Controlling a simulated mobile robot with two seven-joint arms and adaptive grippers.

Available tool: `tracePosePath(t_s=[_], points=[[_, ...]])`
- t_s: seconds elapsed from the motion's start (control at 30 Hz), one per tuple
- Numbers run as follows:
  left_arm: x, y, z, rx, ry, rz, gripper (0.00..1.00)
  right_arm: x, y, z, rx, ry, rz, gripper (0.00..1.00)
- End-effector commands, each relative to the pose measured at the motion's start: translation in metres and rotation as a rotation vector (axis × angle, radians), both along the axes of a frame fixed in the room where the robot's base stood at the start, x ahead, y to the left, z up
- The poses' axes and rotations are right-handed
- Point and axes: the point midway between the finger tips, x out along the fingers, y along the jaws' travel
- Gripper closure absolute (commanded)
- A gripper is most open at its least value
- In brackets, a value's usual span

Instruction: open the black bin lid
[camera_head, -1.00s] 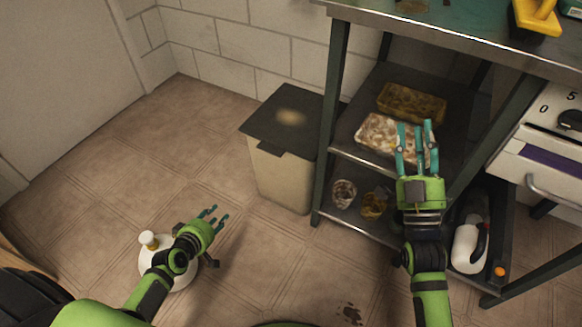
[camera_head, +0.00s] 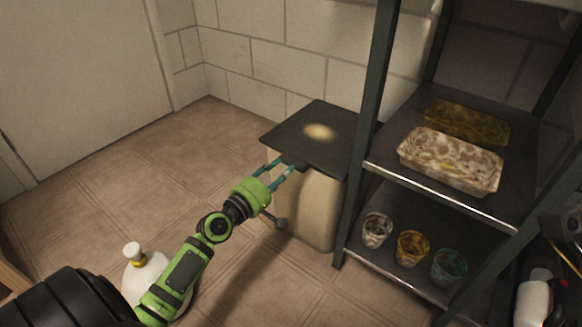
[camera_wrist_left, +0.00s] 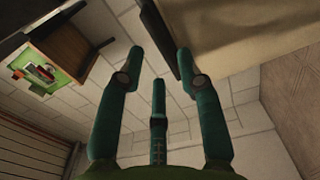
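The bin has a flat black lid (camera_head: 318,133) with a pale worn patch. The lid lies shut on the beige bin body (camera_head: 310,208), beside the rack. A dark tab sticks out at the lid's front edge, partly hidden by my fingers. My left gripper (camera_head: 285,168) is at that front edge, fingers pointing at the tab. In the left wrist view the left gripper (camera_wrist_left: 159,60) has its teal fingers spread, and the dark lid edge (camera_wrist_left: 165,32) lies near the right finger's tip. I cannot tell whether they touch.
The rack's dark post (camera_head: 372,110) stands close to the bin's right side. Its shelves hold two stained trays (camera_head: 450,158) and several small pots (camera_head: 412,248). The floor left of the bin is clear.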

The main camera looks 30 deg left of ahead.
Motion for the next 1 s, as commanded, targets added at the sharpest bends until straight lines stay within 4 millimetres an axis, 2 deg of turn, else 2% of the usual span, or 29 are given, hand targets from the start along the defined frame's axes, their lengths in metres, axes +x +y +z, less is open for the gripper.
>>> tracePosePath(t_s=[0.1, 0.23, 0.6, 0.63, 0.67, 0.7, 0.73, 1.0], points=[[0.018, -0.002, -0.001, -0.002, -0.001, -0.001, 0.64, 0.000, 0.000, 0.000, -0.001, -0.004, -0.001, 0.60], [0.030, -0.003, -0.001, 0.000, 0.000, -0.001, 0.64, -0.001, 0.000, 0.001, 0.000, -0.014, -0.001, 0.60], [0.037, -0.004, -0.001, 0.001, 0.003, -0.002, 0.64, -0.001, 0.001, 0.002, -0.001, -0.013, -0.001, 0.60], [0.037, -0.004, -0.001, 0.001, 0.003, -0.002, 0.68, -0.001, 0.001, 0.002, -0.001, -0.013, -0.001, 0.60], [0.037, -0.004, -0.001, 0.001, 0.003, -0.002, 0.80, -0.001, 0.001, 0.002, -0.001, -0.013, -0.001, 0.60], [0.037, -0.004, -0.001, 0.001, 0.003, -0.001, 0.96, -0.001, 0.001, 0.002, -0.001, -0.013, -0.001, 0.60], [0.037, -0.004, -0.001, 0.001, 0.003, -0.001, 1.00, -0.001, 0.001, 0.002, -0.001, -0.013, -0.001, 0.60], [0.036, -0.004, -0.001, 0.001, 0.003, -0.001, 1.00, -0.001, 0.001, 0.003, 0.000, -0.013, -0.001, 0.60]])
